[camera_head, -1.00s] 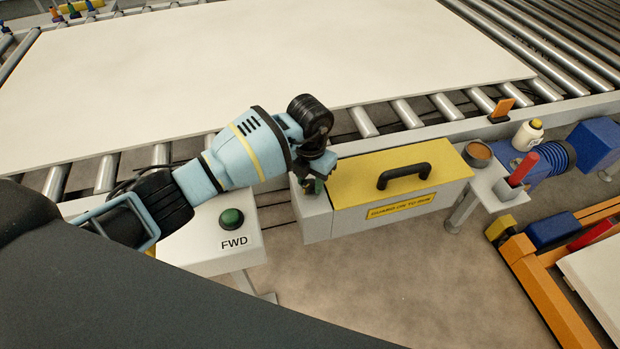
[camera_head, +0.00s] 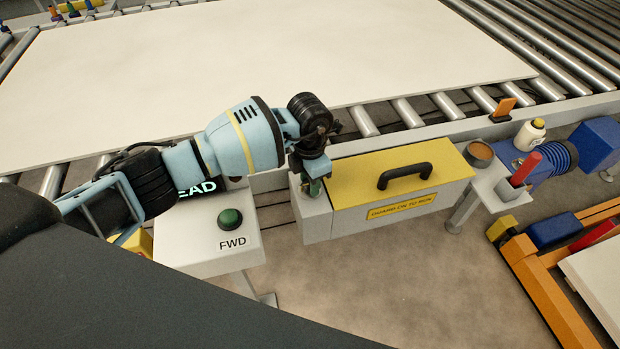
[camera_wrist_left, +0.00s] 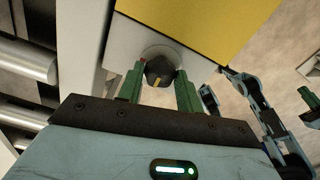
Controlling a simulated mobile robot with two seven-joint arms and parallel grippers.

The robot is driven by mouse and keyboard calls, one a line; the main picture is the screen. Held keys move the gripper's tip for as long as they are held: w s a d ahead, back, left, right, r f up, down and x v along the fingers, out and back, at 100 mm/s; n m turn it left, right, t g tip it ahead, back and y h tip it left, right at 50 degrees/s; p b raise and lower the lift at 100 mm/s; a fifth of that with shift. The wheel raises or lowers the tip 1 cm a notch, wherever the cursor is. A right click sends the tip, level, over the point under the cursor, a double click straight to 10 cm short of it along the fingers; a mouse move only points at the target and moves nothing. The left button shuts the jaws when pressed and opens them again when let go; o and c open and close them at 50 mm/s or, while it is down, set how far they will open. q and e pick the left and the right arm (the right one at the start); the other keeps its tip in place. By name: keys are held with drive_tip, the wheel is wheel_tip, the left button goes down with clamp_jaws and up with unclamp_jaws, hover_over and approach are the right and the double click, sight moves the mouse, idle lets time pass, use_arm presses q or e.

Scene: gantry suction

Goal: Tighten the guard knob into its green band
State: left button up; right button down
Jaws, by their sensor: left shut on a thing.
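The guard knob (camera_wrist_left: 160,70) is dark with a yellow pointer mark, and sits on a pale round disc on the guard box's grey end block. My left gripper (camera_wrist_left: 159,88) is shut on it, one green finger on each side. In the head view my left gripper (camera_head: 313,187) points down at the left end of the guard box (camera_head: 390,205), hiding the knob. A small red mark shows beside the knob in the wrist view; I cannot make out the green band. Green fingertips, apparently of my right gripper (camera_wrist_left: 308,82), show at the wrist view's right edge.
The guard box has a yellow lid with a black handle (camera_head: 405,175). A control stand with a green FWD button (camera_head: 230,218) is to its left. A large pale panel (camera_head: 250,70) lies on rollers behind. A copper-coloured cup (camera_head: 479,152) and white bottle (camera_head: 529,134) stand to the right.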

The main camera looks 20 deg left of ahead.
use_arm(q)
drive_tip(key=shift+m, duration=1.6)
drive_tip(key=o, duration=1)
drive_tip(key=shift+r, duration=3.95)
